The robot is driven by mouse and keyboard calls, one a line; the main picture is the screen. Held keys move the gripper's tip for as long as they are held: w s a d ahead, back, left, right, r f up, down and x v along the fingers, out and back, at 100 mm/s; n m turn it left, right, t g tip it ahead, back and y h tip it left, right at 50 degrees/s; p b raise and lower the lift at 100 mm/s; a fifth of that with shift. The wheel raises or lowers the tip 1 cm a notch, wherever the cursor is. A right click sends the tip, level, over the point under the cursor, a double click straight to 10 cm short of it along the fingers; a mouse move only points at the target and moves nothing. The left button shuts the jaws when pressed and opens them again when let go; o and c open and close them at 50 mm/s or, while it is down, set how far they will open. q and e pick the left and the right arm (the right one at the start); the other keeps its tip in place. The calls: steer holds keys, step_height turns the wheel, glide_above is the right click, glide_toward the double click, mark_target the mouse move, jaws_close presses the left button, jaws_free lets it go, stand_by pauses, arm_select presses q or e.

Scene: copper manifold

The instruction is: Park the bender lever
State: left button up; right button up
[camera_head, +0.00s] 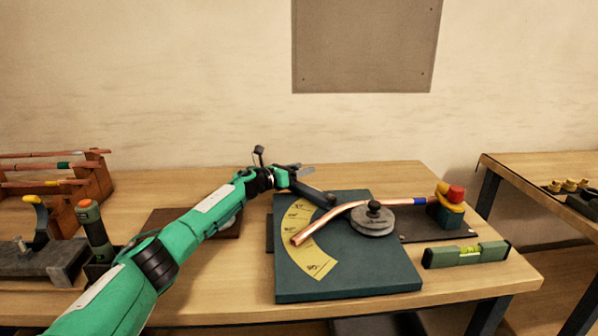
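The bender is a dark teal base plate (350,279) with a yellow angle scale (304,255) and a round grey die (373,222) with a black knob. A bent copper tube (326,223) curves round the die, its free end over the scale. A dark bar (316,195), which looks like the bender lever, runs from beside my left gripper (298,176) towards the die. The gripper is at the lever's outer end, above the plate's back left corner. Whether its fingers are apart or closed on the lever is unclear. My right gripper is out of view.
A red and yellow clamp (449,202) stands at the tube's right end. A green level (466,254) lies at the right front. A tube rack (85,185), a grey vise-like tool (43,257) and an orange-topped tool (94,228) stand at left. Another table (545,182) is at right.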

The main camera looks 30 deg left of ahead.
arm_select(q)
step_height(320, 180, up, 20)
steer(key=shift+p, duration=0.45)
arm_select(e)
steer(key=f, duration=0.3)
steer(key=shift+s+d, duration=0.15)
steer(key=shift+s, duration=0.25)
